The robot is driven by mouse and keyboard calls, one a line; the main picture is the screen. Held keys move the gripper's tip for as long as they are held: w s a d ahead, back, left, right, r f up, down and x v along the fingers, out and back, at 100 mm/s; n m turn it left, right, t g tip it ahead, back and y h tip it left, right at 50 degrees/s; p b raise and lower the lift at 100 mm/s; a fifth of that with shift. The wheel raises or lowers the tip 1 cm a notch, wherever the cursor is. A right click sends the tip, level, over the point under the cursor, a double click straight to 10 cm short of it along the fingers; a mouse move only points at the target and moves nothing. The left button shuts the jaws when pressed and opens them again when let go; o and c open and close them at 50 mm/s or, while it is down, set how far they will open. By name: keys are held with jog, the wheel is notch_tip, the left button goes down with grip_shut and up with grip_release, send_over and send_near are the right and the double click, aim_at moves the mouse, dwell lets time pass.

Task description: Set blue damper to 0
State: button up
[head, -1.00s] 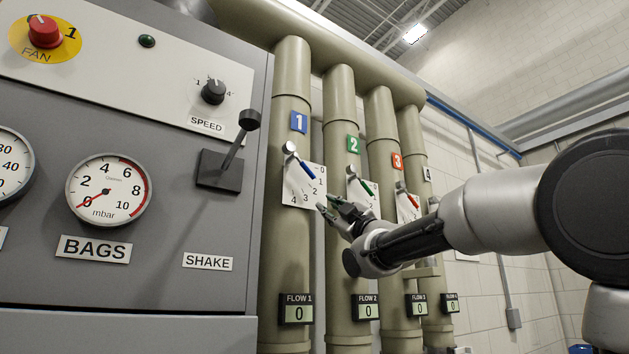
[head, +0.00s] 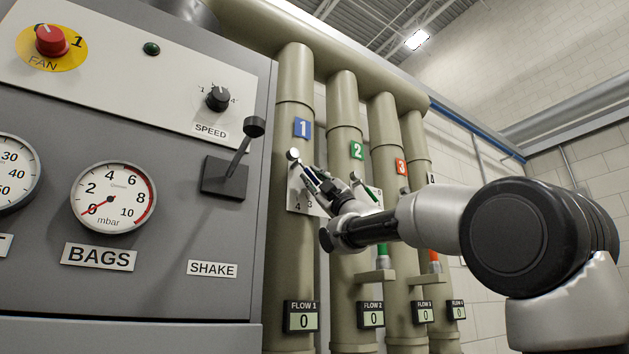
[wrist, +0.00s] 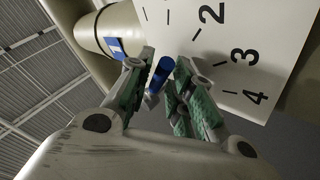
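The blue damper is the lever on pipe 1, under the blue 1 sign (head: 302,127). Its silver pivot (head: 293,154) shows in the head view, and most of its blue handle is hidden by my fingers. In the wrist view the blue handle (wrist: 160,75) lies between my two fingers, with small gaps on both sides. My gripper (head: 312,179) is open around the handle; it also shows in the wrist view (wrist: 159,66). The white dial plate (wrist: 242,30) shows 2, 3 and 4.
The green damper (head: 366,190) on pipe 2 is close to the right of my gripper. The shake lever (head: 238,147) sticks out from the grey cabinet on the left. The FLOW 1 display (head: 301,317) reads 0.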

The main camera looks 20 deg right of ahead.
jog(key=shift+c, duration=0.3)
grip_shut()
jog(key=shift+d+n+y, duration=0.2)
jog(key=shift+n+y, duration=0.3)
jog(key=shift+n, duration=0.1)
jog(key=shift+w+d+r+n+g+y, duration=0.2)
jog(key=shift+r+n+g+y, duration=0.6)
jog(key=shift+n+g, duration=1.25)
jog(key=shift+w+d+r+n+g+y, duration=0.1)
jog(key=shift+d+r+n+g+y, duration=0.35)
jog(key=shift+n+g+y, duration=1.4)
jog(key=shift+w+d+r+n+g+y, duration=0.15)
jog(key=shift+r+n+g, duration=0.55)
jog(key=shift+n+g, duration=1.45)
jog(key=shift+s+n+t, duration=0.15)
jog(key=shift+n+t, duration=0.5)
jog(key=shift+n, duration=0.2)
jog(key=shift+o, duration=0.3)
grip_release()
jog(key=shift+r, duration=0.1)
